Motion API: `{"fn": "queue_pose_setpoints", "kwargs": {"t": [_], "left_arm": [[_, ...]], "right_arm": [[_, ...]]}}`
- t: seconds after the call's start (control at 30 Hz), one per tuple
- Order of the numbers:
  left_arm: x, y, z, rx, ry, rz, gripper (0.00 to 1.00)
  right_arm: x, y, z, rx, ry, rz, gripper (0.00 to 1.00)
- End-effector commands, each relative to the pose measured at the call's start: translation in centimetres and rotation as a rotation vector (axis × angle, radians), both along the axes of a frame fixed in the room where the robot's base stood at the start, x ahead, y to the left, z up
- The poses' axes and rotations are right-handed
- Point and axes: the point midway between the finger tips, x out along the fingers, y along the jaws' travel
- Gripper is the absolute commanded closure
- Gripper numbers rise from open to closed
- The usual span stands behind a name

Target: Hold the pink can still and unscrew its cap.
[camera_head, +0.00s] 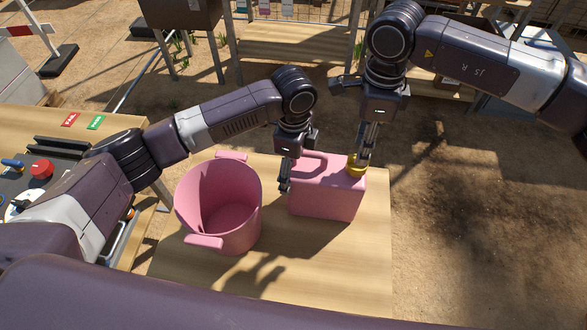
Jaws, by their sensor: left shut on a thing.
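The pink can (328,200) stands upright on the wooden table, a boxy can with a handle on top. Its yellow cap (357,169) is at the top right corner. My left gripper (286,186) is shut on the pink can at its left side, by the handle; the exact contact is partly hidden. My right gripper (362,157) points down from above with its fingers at the yellow cap. The fingers cover part of the cap, and I cannot tell whether they grip it.
A pink bucket (240,235) with two side handles stands on the table (310,265), left of the can. A control panel with a red button (41,169) is at the far left. The table's front part is clear. Bare sandy ground lies to the right.

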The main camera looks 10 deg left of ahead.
Motion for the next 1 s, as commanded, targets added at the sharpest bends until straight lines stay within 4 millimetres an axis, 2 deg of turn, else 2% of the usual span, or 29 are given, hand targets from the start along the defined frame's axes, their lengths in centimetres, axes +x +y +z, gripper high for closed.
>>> {"fn": "queue_pose_setpoints", "kwargs": {"t": [0.1,0.3,0.67,1.0], "left_arm": [[-0.1,0.0,-0.1,0.0,0.002,-0.002,0.83],[-0.1,0.0,-0.1,0.0,0.002,-0.002,0.83],[-0.1,0.0,-0.1,0.0,0.002,-0.002,0.83],[-0.1,0.0,-0.1,0.0,0.002,-0.002,0.83]], "right_arm": [[-0.1,0.0,-1.6,0.0,0.002,0.001,0.67],[-0.1,0.0,-3.0,0.0,0.001,0.002,0.67],[0.0,0.0,-3.3,0.0,0.0,0.002,0.67],[0.0,0.0,-3.3,0.0,0.0,0.002,1.0]]}}
